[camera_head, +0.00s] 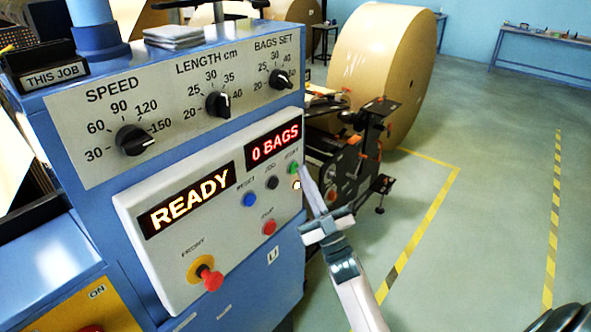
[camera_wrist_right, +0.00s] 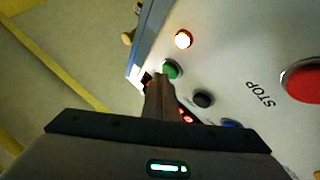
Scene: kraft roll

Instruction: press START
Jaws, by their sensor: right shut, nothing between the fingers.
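The green START button (camera_head: 294,168) is at the right edge of the control panel (camera_head: 180,272); its small label above is hard to read. It also shows in the right wrist view (camera_wrist_right: 171,69). My right gripper (camera_head: 304,170) is shut and empty, its fingertips just right of the green button in the head view. In the right wrist view the fingertips (camera_wrist_right: 160,80) overlap the button's lower edge; I cannot tell whether they touch it. The displays read READY (camera_head: 188,200) and 0 BAGS (camera_head: 273,142). My left gripper is not in view.
Near the green button are a lit lamp (camera_head: 297,185), a black button (camera_head: 272,182), a blue button (camera_head: 249,199) and a red STOP button (camera_head: 269,227). A red mushroom knob (camera_head: 211,280) juts out lower left.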

